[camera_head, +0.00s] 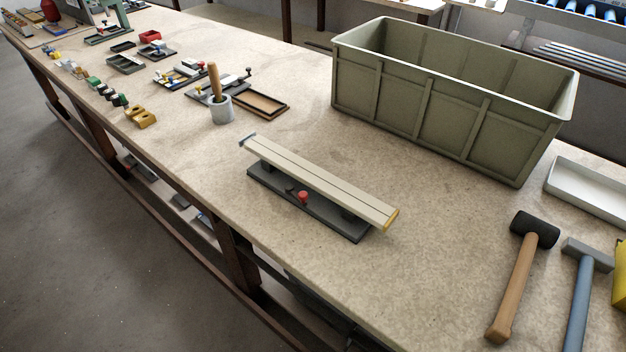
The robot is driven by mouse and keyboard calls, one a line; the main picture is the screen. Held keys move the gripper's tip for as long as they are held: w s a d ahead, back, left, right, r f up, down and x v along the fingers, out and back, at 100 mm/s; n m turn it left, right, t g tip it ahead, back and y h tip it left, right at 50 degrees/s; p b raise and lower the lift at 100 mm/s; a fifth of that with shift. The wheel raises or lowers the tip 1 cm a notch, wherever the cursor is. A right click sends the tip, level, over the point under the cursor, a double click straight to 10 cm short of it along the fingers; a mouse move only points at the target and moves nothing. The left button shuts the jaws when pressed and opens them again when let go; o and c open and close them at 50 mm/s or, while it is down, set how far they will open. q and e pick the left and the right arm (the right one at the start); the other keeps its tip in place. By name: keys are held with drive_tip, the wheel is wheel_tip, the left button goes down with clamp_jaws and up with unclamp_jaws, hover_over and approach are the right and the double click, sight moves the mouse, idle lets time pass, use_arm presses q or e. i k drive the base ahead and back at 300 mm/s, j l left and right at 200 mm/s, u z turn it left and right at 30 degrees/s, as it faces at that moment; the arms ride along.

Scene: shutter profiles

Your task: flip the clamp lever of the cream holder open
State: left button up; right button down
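A long cream profile (320,180) lies lengthwise over a dark holder base (273,187) near the front edge of the table. I take these together as the cream holder. A clamp lever with a red knob (303,197) sits at the middle of the holder's near side, low against the profile. Whether the lever is open or closed is hard to tell at this size. The profile has an orange-yellow cap (392,218) at its right end and a dark grey-blue cap at its left end. Neither of my grippers is in view.
A large green-grey crate (395,103) stands behind the holder. A black-headed mallet (521,275), a blue-handled hammer (579,300) and a white tray (590,192) lie to the right. A grey cup (221,110) with a wooden handle stands left. Table around the holder is clear.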

sight(303, 197)
drive_tip(key=i+j+z, duration=0.1)
drive_tip(key=j+z, duration=0.15)
drive_tip(key=z, duration=0.15)
drive_tip(key=j+z, duration=0.6)
drive_tip(key=z, duration=0.2)
drive_tip(key=j+z, duration=0.4)
drive_tip(key=k+j, duration=0.1)
drive_tip(key=j, duration=0.3)
drive_tip(key=k+j+z, duration=0.15)
drive_tip(key=j, duration=0.7)
drive_tip(key=k+j+z, duration=0.1)
drive_tip(key=j, duration=0.3)
drive_tip(key=k+j, duration=0.2)
drive_tip(key=j, duration=0.2)
drive_tip(key=k+j+z, duration=0.15)
drive_tip(key=j, duration=0.25)
